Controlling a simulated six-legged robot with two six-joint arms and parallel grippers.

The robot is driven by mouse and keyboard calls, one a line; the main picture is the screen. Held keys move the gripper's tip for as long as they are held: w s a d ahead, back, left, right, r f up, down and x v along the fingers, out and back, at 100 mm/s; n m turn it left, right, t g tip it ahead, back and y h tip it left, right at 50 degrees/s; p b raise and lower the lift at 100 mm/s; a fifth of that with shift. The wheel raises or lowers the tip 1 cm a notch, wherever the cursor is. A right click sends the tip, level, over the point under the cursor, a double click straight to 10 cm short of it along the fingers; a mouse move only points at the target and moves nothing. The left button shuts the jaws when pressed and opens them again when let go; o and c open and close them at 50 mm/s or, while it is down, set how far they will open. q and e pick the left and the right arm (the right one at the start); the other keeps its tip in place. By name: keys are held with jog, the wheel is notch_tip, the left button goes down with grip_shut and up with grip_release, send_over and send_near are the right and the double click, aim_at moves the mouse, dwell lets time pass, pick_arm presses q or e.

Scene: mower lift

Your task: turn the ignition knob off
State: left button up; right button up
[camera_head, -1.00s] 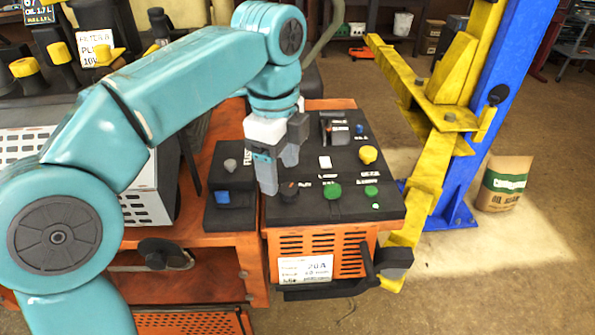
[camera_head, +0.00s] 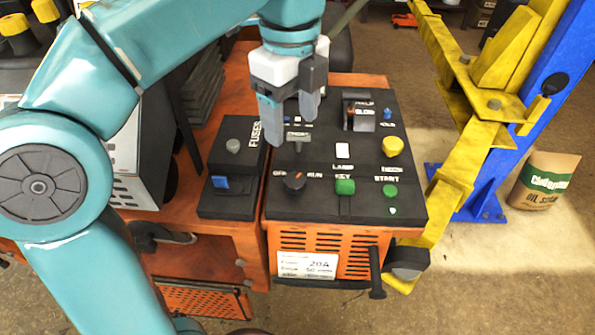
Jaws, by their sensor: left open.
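The ignition knob (camera_head: 294,183) is a round dark knob with a small orange-red mark, at the front left of the black control panel (camera_head: 318,208). A label on its left is partly readable as OFF, and RUN is on its right. I cannot tell for sure which label the mark points to. My left gripper (camera_head: 289,130) is open and empty, fingers pointing down, above the panel's back left part. It is behind the knob and apart from it. My right gripper is not in view.
A green key switch (camera_head: 345,187), a green start button (camera_head: 390,191) and a yellow button (camera_head: 393,146) are right of the knob. A lever (camera_head: 297,140) stands behind it. A fuse box (camera_head: 232,165) is at left. A yellow and blue lift post (camera_head: 530,110) stands at right.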

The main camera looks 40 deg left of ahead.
aim_at(295, 179)
pick_arm(q)
jog(key=f+b, duration=0.1)
jog(key=f, duration=0.5)
jog(key=f+b, duration=0.1)
jog(key=f, duration=0.5)
jog(key=shift+w+d+f, duration=0.15)
jog(key=shift+w+f, duration=0.05)
jog(key=shift+d+f, duration=0.1)
jog(key=shift+f, duration=0.1)
jog(key=shift+s, duration=0.25)
jog(key=shift+w+f, duration=0.1)
jog(key=shift+w, duration=0.1)
jog(key=shift+c, duration=0.9)
jog(key=c, duration=0.9)
